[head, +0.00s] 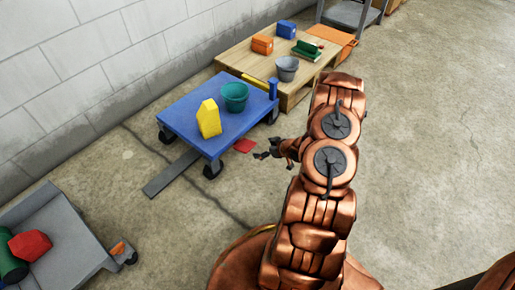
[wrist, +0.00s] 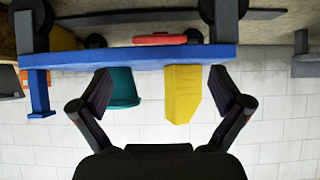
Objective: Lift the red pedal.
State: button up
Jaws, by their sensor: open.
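The red pedal (head: 244,145) is a small flat piece at the right side of the blue cart (head: 190,125), lower than its deck. In the wrist view, which looks upside down, the red pedal (wrist: 160,39) lies just beyond the cart's blue deck edge (wrist: 140,57), roughly centred between my fingers. My gripper (head: 268,154) is open and empty, a short way to the right of the pedal and apart from it. In the wrist view my gripper (wrist: 160,80) shows both fingers spread wide. How the pedal joins the cart cannot be told.
A yellow block (head: 208,119) and a green bucket (head: 235,96) stand on the cart. A wooden pallet table (head: 235,58) with a grey bucket (head: 287,68) is behind. A grey cart (head: 75,245) stands at lower left. The floor at right is clear.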

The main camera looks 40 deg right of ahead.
jog(key=shift+v, duration=0.85)
jog(key=shift+r, duration=0.1)
notch_tip(320, 180, up, 22)
jog(key=w+d+g+h+p, duration=0.2)
jog(key=g+h+p, duration=0.2)
jog(key=p, duration=0.6)
jog(key=s+a+r+m+g+h+p, duration=0.1)
jog(key=s+a+r+p, duration=0.15)
jog(key=r, duration=0.45)
jog(key=s+a+r+g+p, duration=0.1)
jog(key=r+p, duration=0.3)
jog(key=r, duration=0.3)
jog(key=s+a+r+m+g+h+p, duration=0.1)
jog(key=a+r+p, duration=0.15)
jog(key=r, duration=0.45)
jog(key=s+a+r+m+g+p, duration=0.1)
jog(key=s+a+r+p, duration=0.45)
jog(key=r, duration=0.35)
jog(key=s+a+r+g+p, duration=0.1)
jog(key=s+a+r+p, duration=0.3)
jog(key=s+a+r, duration=0.45)
jog(key=s+a+r+g+y+p, duration=0.3)
jog(key=s+a+r+p, duration=0.5)
jog(key=s+a+r, duration=0.4)
jog(key=s+r, duration=0.3)
jog(key=s, duration=0.1)
jog(key=shift+a+y, duration=0.3)
jog(key=shift+a, duration=0.05)
